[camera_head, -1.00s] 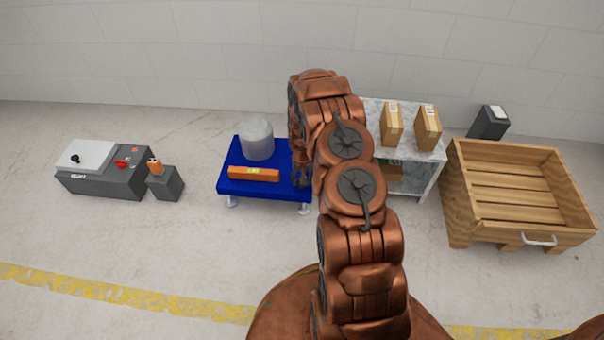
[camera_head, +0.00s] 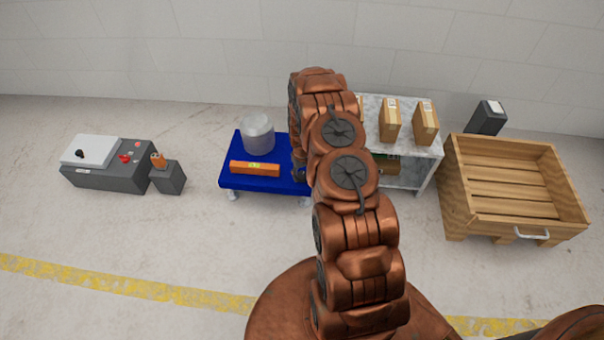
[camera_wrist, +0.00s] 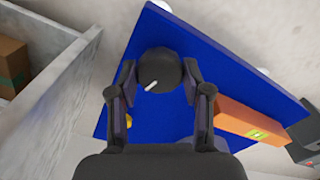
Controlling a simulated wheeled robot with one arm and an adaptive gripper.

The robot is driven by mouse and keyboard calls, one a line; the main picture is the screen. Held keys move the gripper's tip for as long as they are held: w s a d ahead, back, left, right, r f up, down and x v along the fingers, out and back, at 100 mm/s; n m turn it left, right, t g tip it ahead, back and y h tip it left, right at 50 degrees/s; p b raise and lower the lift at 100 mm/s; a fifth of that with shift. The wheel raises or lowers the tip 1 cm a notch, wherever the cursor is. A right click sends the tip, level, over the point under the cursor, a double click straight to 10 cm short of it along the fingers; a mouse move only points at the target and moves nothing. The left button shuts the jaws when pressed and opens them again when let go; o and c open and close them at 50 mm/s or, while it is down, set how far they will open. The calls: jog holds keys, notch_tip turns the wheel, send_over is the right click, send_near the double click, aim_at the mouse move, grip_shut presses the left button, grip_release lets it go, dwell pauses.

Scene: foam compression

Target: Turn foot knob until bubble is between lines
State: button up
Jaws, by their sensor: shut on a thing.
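The blue platform (camera_head: 232,183) stands on small white feet. An orange spirit level (camera_head: 255,168) lies on it, with a yellow-green vial; it also shows in the wrist view (camera_wrist: 250,122). The bubble is too small to make out against the lines. In the wrist view a dark round knob (camera_wrist: 160,66) with a white pointer mark sits at one corner of the platform. My gripper (camera_wrist: 160,74) is shut on this knob, one finger on each side. In the head view my arm mostly hides the gripper and the knob.
A pale grey cylinder (camera_head: 257,134) stands on the platform behind the level. A shelf (camera_head: 425,165) with cardboard boxes is close on the right, then a wooden crate (camera_head: 455,205). A grey control box (camera_head: 115,178) stands at left. Floor in front of the platform is clear.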

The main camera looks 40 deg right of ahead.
aim_at(302, 174)
jog(key=o, duration=1.2)
jog(key=shift+c, duration=0.2)
notch_tip(302, 174, up, 12)
dwell(0.5)
